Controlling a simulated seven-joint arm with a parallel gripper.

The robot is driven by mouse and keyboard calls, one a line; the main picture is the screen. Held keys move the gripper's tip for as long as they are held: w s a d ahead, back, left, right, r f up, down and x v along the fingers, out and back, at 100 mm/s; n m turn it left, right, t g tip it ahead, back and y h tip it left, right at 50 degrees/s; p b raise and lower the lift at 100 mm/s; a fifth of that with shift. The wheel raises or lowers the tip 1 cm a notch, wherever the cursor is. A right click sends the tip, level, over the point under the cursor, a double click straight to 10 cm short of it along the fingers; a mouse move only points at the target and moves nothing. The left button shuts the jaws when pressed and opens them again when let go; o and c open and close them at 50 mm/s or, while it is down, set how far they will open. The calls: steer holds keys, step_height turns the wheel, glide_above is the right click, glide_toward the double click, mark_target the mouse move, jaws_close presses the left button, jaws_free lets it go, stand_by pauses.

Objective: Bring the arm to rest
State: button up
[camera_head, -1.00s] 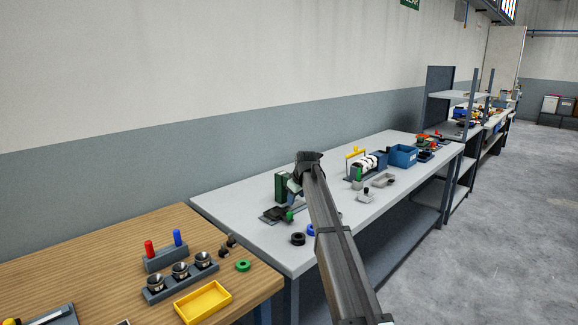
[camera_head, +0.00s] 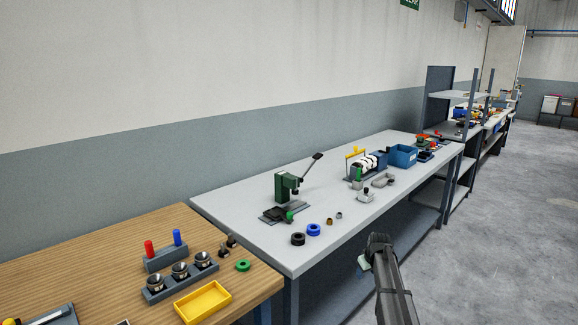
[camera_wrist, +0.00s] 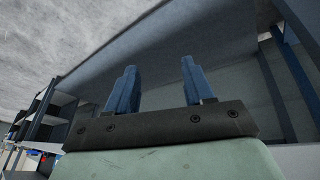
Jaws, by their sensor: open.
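My gripper shows in the wrist view (camera_wrist: 160,88) with its two blue fingers apart and nothing between them. In that view the fingers stand in front of the dark underside of a table. In the head view my arm reaches up from the lower right, with its end in front of the near edge of the grey bench (camera_head: 235,210). The fingertips are hard to make out there. Nothing appears to be held.
The grey bench carries a green press (camera_head: 284,187), a black ring (camera_head: 298,239), a blue ring (camera_head: 313,230) and a blue bin (camera_head: 403,156). A wooden table (camera_head: 90,262) with a yellow tray (camera_head: 203,302) stands at left. The floor (camera_head: 490,230) at right is open.

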steer(key=s+a+f+m+g, duration=0.1)
steer(key=s+a+f+g, duration=0.25)
steer(key=s+f, duration=1)
steer(key=s+a+f+m+g, duration=0.15)
steer(key=s+a+f, duration=0.35)
steer(key=s+f, duration=0.85)
steer(key=s+a+f+g, duration=0.1)
steer(key=s+f+g, duration=0.1)
steer(key=s, duration=1.1)
steer(key=s+a+f+m+g, duration=0.1)
steer(key=s+a+f+g, duration=0.1)
steer(key=s, duration=1.1)
steer(key=s+a+f+g, duration=0.1)
steer(key=s+f+g, duration=0.1)
steer(key=s, duration=1)
steer(key=shift+s+a+f, duration=0.15)
steer(key=shift+s+f, duration=0.05)
steer(key=shift+s, duration=0.2)
steer(key=shift+m, duration=0.25)
